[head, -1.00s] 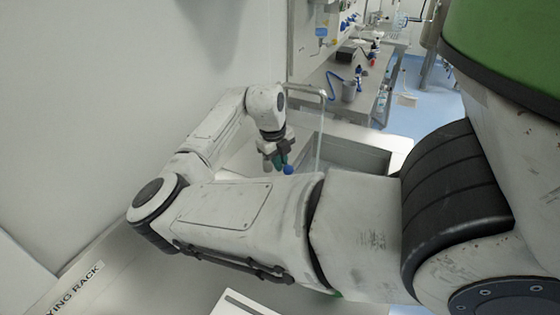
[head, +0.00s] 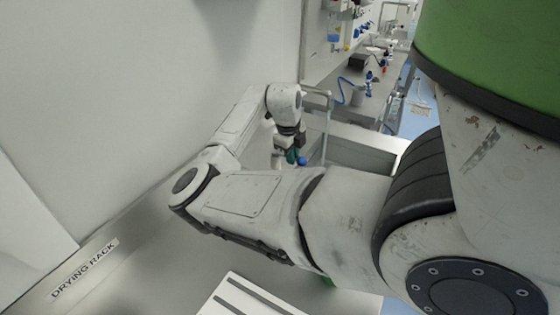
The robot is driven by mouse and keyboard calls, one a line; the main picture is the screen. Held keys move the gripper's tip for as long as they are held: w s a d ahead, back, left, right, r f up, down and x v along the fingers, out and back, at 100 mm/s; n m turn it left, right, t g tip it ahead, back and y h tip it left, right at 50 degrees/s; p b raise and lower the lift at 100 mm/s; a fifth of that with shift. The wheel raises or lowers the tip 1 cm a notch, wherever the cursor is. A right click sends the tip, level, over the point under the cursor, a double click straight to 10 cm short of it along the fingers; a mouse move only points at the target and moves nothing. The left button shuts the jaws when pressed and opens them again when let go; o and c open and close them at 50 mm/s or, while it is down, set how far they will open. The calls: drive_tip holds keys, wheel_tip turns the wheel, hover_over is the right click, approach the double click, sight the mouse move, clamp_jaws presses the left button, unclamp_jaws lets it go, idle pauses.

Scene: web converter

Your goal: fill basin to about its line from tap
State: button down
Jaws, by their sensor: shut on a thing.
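My gripper (head: 290,152) is left of the streak, shut on a small tap handle with a blue knob (head: 301,161). The exact grip is small and partly hidden.
A white wall rises close on the left. A drying rack label (head: 85,268) and a white slotted rack (head: 245,298) lie at the bottom. A grey bench (head: 350,112) with bottles and a cup stands beyond the basin. Blue floor shows at the right.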

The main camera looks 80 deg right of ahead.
drive_tip(key=shift+s+d+n+p, duration=0.3)
drive_tip(key=shift+d+n, duration=0.25)
drive_tip(key=shift+n, duration=0.45)
drive_tip(key=c, duration=1.2)
unclamp_jaws()
drive_tip(key=shift+r, duration=0.1)
drive_tip(key=r, duration=0.3)
drive_tip(key=a+r+b, duration=0.1)
drive_tip(key=r, duration=0.3)
drive_tip(key=a+r, duration=0.1)
drive_tip(key=r, duration=0.2)
drive_tip(key=shift+w+r+b, duration=0.25)
drive_tip(key=shift+w+b, duration=0.05)
drive_tip(key=shift+w, duration=0.05)
